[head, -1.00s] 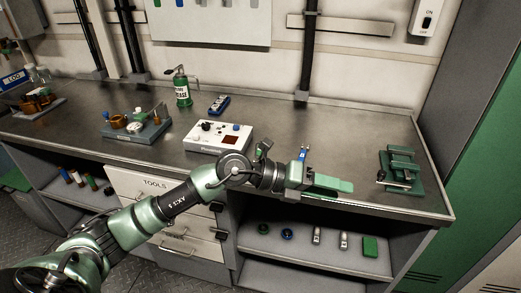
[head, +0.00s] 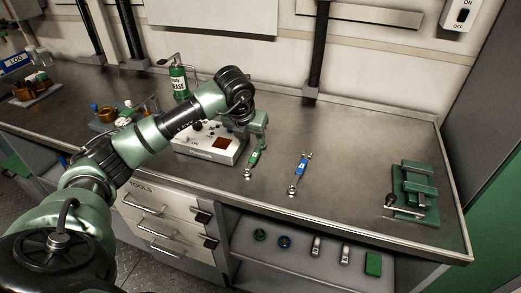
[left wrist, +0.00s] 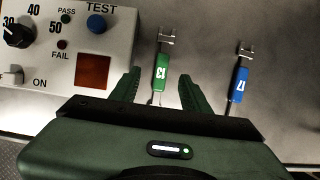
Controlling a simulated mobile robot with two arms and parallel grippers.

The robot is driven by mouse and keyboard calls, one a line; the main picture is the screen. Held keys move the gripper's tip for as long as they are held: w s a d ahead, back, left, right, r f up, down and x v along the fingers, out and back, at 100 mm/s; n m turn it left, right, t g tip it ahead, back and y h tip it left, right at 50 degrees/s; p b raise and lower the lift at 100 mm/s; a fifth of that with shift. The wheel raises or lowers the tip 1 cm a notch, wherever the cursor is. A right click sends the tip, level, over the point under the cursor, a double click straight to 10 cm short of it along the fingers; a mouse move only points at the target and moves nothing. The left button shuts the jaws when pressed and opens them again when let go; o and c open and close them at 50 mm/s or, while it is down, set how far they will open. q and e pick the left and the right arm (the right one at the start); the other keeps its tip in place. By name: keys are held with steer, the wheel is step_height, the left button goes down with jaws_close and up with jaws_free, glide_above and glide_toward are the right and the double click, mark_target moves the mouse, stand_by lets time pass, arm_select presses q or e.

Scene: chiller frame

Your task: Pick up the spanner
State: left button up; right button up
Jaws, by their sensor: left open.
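Two spanners lie on the grey workbench. One has a green handle (head: 254,159) and also shows in the left wrist view (left wrist: 161,72), with a number that looks like 13. The other has a blue handle (head: 299,174), marked 17 in the left wrist view (left wrist: 239,84). My left gripper (head: 260,133) is above the bench by the far end of the green spanner. In the left wrist view its open fingers (left wrist: 158,78) stand either side of the green spanner, with nothing gripped. The gripper body hides that spanner's near end. My right gripper is out of view.
A white test box (head: 208,146) stands close left of the gripper. A green oil can (head: 179,82) is behind it. A green vice (head: 413,190) sits at the bench's right end. The bench between the blue spanner and vice is clear.

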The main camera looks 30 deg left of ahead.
mark_target(255, 153)
arm_select(q)
step_height(255, 153, down, 3)
steer(key=shift+w+r+p, duration=0.1)
steer(key=shift+w+p, duration=0.05)
steer(key=shift+p, duration=0.6)
steer(key=x, duration=0.2)
steer(key=shift+w+d+f+p, duration=0.1)
steer(key=shift+w+f+p, duration=0.15)
steer(key=shift+f+p, duration=0.1)
steer(key=shift+w+f, duration=0.15)
steer(key=shift+f, duration=0.25)
steer(key=c, duration=1)
steer(key=shift+r, duration=0.1)
jaws_close()
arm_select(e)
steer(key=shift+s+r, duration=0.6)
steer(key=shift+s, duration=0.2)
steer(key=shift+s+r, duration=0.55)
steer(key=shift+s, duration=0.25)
